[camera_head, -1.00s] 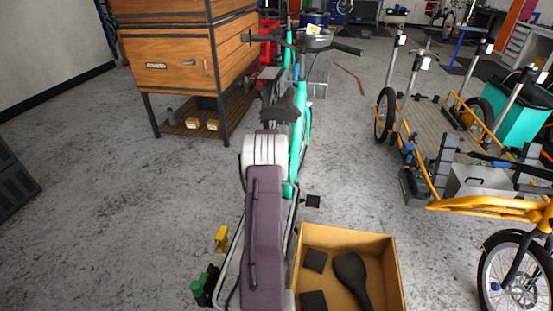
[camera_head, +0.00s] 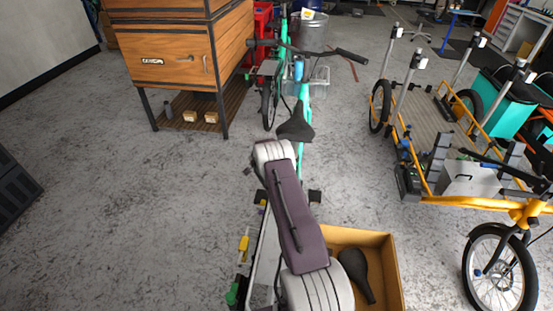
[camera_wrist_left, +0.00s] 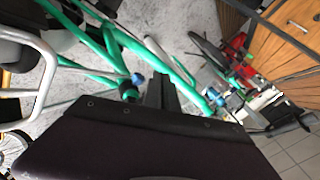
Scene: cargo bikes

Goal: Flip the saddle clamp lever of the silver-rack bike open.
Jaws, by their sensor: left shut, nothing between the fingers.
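The teal bike (camera_head: 305,105) stands ahead in the head view, its black saddle (camera_head: 296,124) upright at centre. Pale rack tubing (camera_head: 263,255) shows low, partly behind my arm. The saddle clamp lever cannot be made out in the head view; my arm covers the area below the saddle. In the left wrist view, teal tubes (camera_wrist_left: 120,40) cross the picture. A small dark part with a blue end (camera_wrist_left: 131,88) sits just left of my left gripper (camera_wrist_left: 160,78). The gripper is shut and empty; contact cannot be judged. My right gripper is not in view.
An open box (camera_head: 388,245) holding a loose dark saddle (camera_head: 354,268) sits right of my arm. A wooden cabinet (camera_head: 172,55) stands at left. A yellow cargo bike (camera_head: 440,205) stands at right. Clear floor lies between the bikes.

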